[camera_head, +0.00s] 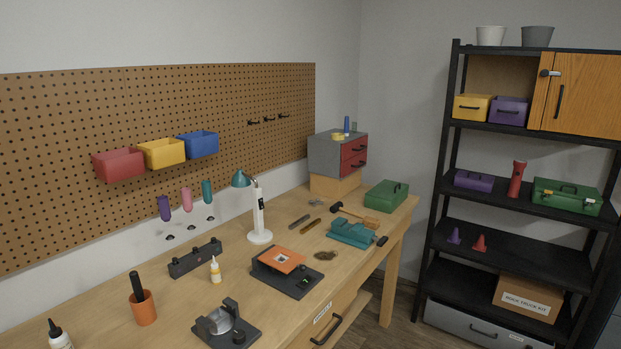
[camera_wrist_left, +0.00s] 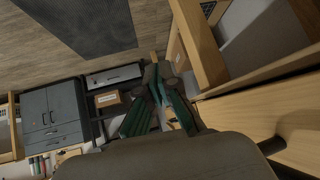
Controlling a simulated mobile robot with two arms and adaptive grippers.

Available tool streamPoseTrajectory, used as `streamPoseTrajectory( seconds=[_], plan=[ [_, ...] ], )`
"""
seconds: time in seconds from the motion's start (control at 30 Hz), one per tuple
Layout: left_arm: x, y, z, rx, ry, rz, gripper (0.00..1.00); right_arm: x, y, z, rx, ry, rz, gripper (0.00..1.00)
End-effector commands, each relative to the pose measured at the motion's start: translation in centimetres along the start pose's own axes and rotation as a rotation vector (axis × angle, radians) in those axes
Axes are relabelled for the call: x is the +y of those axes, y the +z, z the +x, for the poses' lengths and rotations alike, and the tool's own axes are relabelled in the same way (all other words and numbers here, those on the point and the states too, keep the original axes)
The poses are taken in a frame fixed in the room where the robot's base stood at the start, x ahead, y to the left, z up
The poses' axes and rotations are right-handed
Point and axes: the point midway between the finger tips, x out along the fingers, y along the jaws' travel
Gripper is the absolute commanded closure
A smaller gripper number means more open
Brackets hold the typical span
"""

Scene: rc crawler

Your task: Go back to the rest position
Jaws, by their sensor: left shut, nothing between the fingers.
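My left gripper (camera_wrist_left: 159,82) shows in the left wrist view. Its dark green fingers are drawn together with nothing held between them. It is in free air beside the wooden workbench, whose edge and frame (camera_wrist_left: 250,88) run along the right of that view. Neither gripper shows in the head view, and my right gripper is in neither view.
In the head view, the workbench (camera_head: 110,318) carries a lamp (camera_head: 259,215), a teal vise (camera_head: 351,233), a green box (camera_head: 386,195) and tools. A pegboard (camera_head: 60,120) hangs behind. A black shelf (camera_head: 448,190) stands right. Grey cabinets (camera_wrist_left: 52,115) show in the wrist view.

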Motion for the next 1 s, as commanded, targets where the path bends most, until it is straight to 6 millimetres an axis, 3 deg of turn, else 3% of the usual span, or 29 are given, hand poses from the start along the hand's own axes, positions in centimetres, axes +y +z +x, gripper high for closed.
streamPoseTrajectory(
  seconds=[0.03, 0.17, 0.3, 0.4, 0.5, 0.6, 0.7, 1.0],
  plan=[
    [0.2, 4.4, 0.3, -0.074, -0.009, -0.022, 1.00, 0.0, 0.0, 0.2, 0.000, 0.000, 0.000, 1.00],
    [1.1, 14.4, -0.2, -0.243, -0.027, -0.066, 1.00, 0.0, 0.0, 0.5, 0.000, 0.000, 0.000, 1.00],
    [3.0, 24.7, -2.7, -0.420, -0.037, -0.108, 1.00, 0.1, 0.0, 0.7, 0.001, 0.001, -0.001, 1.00],
    [4.7, 31.1, -5.3, -0.537, -0.038, -0.133, 1.00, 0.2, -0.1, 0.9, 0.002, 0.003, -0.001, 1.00],
    [6.2, 35.9, -7.9, -0.629, -0.036, -0.151, 1.00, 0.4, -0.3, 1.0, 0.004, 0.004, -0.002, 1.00],
    [7.5, 39.1, -10.0, -0.694, -0.033, -0.165, 1.00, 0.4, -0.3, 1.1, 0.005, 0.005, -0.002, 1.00],
    [8.1, 40.7, -11.2, -0.728, -0.030, -0.170, 1.00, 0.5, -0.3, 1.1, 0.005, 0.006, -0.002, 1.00],
    [8.3, 41.1, -11.6, -0.739, -0.030, -0.173, 1.00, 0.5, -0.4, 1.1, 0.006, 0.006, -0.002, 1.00]
  ],
)
